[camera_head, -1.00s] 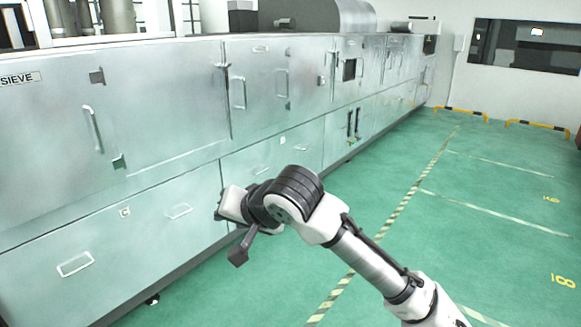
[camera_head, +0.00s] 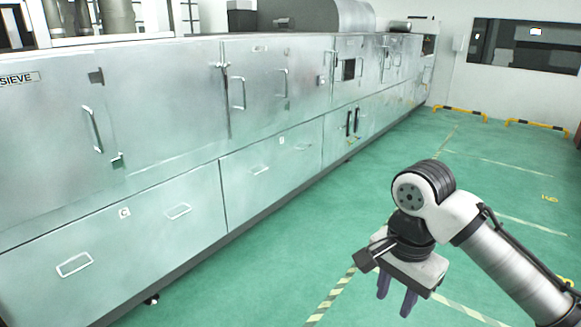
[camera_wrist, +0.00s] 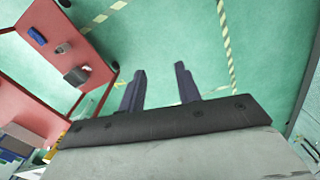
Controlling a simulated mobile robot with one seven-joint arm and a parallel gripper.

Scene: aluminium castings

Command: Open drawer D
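The silver cabinet's lower row holds wide drawers. The drawer labelled C (camera_head: 110,245) is at the left, with two handles. The drawer to its right (camera_head: 240,185) has one handle (camera_head: 261,170) clearly visible and a small label (camera_head: 282,140) too small to read; I cannot tell whether it is drawer D. Both drawers look shut. My gripper (camera_head: 396,303) hangs over the green floor at the lower right, away from the cabinet, fingers pointing down. In the wrist view its two dark fingers (camera_wrist: 160,82) are apart with nothing between them.
Upper cabinet doors with vertical handles (camera_head: 92,129) sit above the drawers. Open green floor (camera_head: 260,270) with striped lines lies before the cabinet. The wrist view shows a red table (camera_wrist: 35,75) with small items at the left.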

